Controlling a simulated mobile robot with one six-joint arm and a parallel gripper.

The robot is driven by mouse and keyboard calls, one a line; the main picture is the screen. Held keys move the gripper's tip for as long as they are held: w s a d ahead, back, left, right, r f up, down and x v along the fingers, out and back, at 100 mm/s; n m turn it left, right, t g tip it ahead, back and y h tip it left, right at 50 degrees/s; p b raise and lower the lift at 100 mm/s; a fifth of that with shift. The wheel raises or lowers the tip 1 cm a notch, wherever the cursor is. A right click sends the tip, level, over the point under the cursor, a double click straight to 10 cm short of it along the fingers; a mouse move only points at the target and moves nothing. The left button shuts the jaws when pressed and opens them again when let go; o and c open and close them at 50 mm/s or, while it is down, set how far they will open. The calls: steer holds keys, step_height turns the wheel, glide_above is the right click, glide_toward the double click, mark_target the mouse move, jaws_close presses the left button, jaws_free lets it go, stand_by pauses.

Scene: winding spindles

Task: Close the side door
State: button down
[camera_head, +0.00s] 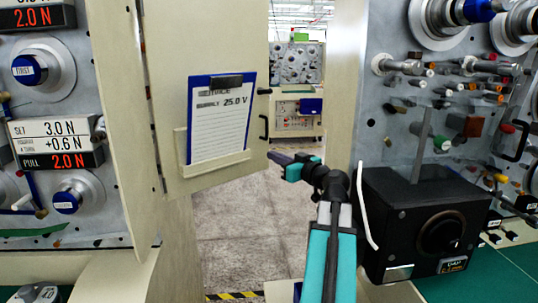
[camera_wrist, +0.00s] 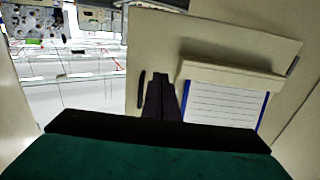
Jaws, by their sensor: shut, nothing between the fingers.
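The cream side door (camera_head: 215,45) stands ajar in the head view, with a gap to its right. It carries a blue clipboard (camera_head: 220,115) in a cream holder and a black handle (camera_head: 264,128) near its free edge. My gripper (camera_head: 276,157) is shut and empty, just below and right of the handle, near the door's edge. In the wrist view my gripper (camera_wrist: 161,95) lies in front of the door (camera_wrist: 225,42), beside the handle (camera_wrist: 141,90). I cannot tell whether the fingers touch the door.
Left is a machine panel with knobs (camera_head: 42,68) and number displays. Right is a spindle panel (camera_head: 420,110) with a black box (camera_head: 425,225) close to my arm. Grey floor (camera_head: 250,220) shows through the opening, with a yellow-black strip (camera_head: 232,296) low down.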

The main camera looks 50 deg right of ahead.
mark_target(254, 146)
steer(key=shift+w+d+p, duration=0.2)
steer(key=shift+w+p, duration=0.35)
steer(key=shift+w, duration=1)
steer(key=shift+w+d+p, duration=0.25)
steer(key=shift+w+p, duration=0.3)
steer(key=shift+w, duration=1.05)
steer(key=shift+w+d+p, duration=0.2)
steer(key=shift+w+p, duration=0.35)
steer(key=shift+w, duration=1)
steer(key=shift+d+b, duration=0.3)
